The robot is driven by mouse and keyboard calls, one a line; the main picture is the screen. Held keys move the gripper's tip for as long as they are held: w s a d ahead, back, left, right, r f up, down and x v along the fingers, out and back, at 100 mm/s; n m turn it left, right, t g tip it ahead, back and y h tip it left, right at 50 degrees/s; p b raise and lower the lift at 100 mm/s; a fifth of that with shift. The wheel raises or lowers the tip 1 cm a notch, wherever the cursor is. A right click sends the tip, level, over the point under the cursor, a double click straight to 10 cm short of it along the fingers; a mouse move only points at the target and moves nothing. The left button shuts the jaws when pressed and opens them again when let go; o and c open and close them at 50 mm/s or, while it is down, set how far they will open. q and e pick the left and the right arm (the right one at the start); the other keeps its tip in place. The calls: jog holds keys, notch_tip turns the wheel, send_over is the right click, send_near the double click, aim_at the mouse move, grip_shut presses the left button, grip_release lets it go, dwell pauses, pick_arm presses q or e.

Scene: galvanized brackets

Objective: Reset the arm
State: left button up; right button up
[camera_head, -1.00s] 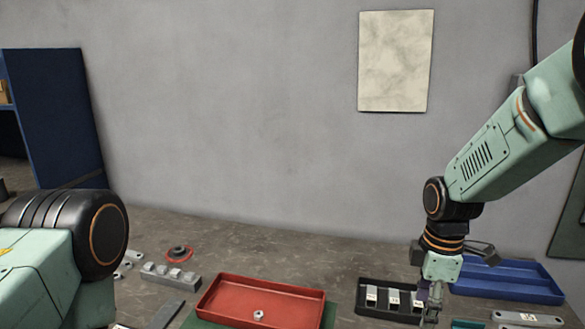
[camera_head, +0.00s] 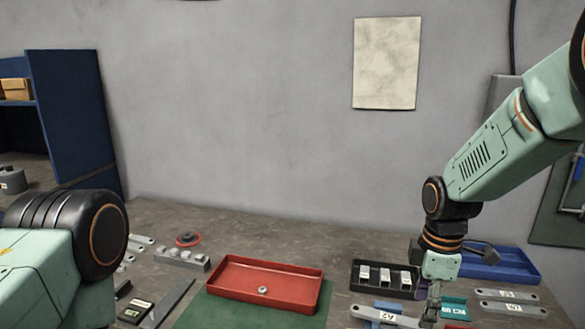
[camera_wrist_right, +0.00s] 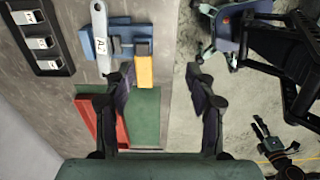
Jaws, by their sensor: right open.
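My right gripper (camera_head: 432,300) hangs from the mint-green right arm at the lower right of the head view, close to the black tray and the labelled parts. In the right wrist view its two black fingers (camera_wrist_right: 164,85) are wide apart with nothing between them. The left arm shows only as a mint-green link and black joint at the left of the head view. A small black claw, which looks like my left gripper (camera_wrist_right: 272,145), shows at the lower right of the wrist view. Its jaw state is unclear.
A red tray (camera_head: 235,293) holding a small nut lies on a green mat (camera_head: 312,316). A black tray (camera_head: 354,275) with several metal pieces and a blue tray (camera_head: 520,274) are to the right. A bracket marked A2 (camera_head: 385,315) lies near the right gripper. Open floor (camera_wrist_right: 180,30) lies beyond the table edge.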

jog(key=s+f+m+t+b, duration=0.1)
jog(key=f+m+b, duration=0.1)
jog(key=f+m, duration=0.2)
jog(key=s+f+m+t+b, duration=0.1)
jog(key=f+m+t, duration=0.1)
jog(key=f, duration=0.5)
jog(key=s+a+f+m+t+b, duration=0.1)
jog(key=s+f+m+b, duration=0.1)
jog(key=f+m, duration=0.3)
jog(key=shift+s+f+m+t+b, duration=0.1)
jog(key=shift+f+m+t+b, duration=0.2)
jog(key=shift+f, duration=0.45)
jog(key=s+f+m+g+b, duration=0.2)
jog(key=s+f+b, duration=0.4)
jog(key=s+f, duration=0.6)
jog(key=s+f+m+g+b, duration=0.1)
jog(key=s+f+b, duration=0.5)
jog(key=s+f, duration=0.6)
jog(key=s+g, duration=0.1)
jog(key=s, duration=0.3)
jog(key=shift+s+a+f+m+g+b, duration=0.15)
jog(key=shift+s+a+m+g+b, duration=0.15)
jog(key=shift+s+a+m+b, duration=0.1)
jog(key=shift+s, duration=0.1)
